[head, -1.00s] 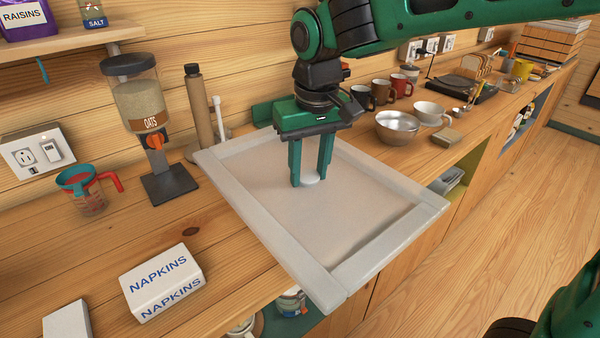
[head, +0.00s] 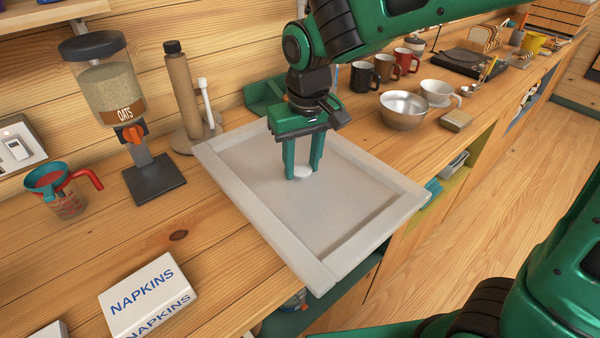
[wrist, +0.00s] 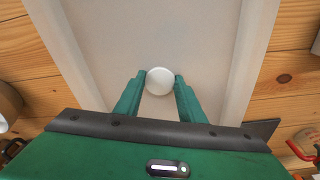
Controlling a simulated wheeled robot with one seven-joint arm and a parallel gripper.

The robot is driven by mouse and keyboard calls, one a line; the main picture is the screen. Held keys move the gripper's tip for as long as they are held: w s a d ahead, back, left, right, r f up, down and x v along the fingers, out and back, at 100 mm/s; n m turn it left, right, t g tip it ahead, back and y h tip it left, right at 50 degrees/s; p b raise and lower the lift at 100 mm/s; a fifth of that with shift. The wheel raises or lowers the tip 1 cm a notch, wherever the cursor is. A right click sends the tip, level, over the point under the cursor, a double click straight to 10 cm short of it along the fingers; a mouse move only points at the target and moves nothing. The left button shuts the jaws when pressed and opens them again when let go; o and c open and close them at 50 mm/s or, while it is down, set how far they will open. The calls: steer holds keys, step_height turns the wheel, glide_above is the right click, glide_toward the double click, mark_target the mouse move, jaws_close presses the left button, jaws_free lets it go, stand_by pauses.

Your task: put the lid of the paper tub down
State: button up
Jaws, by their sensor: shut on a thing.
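A small round white lid (head: 302,172) is between the fingertips of my gripper (head: 302,170), low over the pale tray (head: 255,205). My gripper is shut on the lid. In the wrist view the lid (wrist: 159,81) shows as a white disc between the two green fingers (wrist: 159,88). I cannot tell whether the lid touches the tray floor. The tray around it is bare. I cannot make out the paper tub with certainty in either view.
A napkins box (head: 150,297) lies at the front left. A metal bowl (head: 403,110), mugs and a white cup (head: 437,92) stand to the right.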

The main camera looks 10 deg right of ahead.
mark_target(303, 170)
steer(key=shift+f, duration=1.65)
steer(key=o, duration=1.2)
steer(key=shift+f, duration=0.1)
step_height(303, 170, up, 12)
steer(key=s, duration=0.1)
steer(key=shift+s+d, duration=0.25)
steer(key=shift+d, duration=0.1)
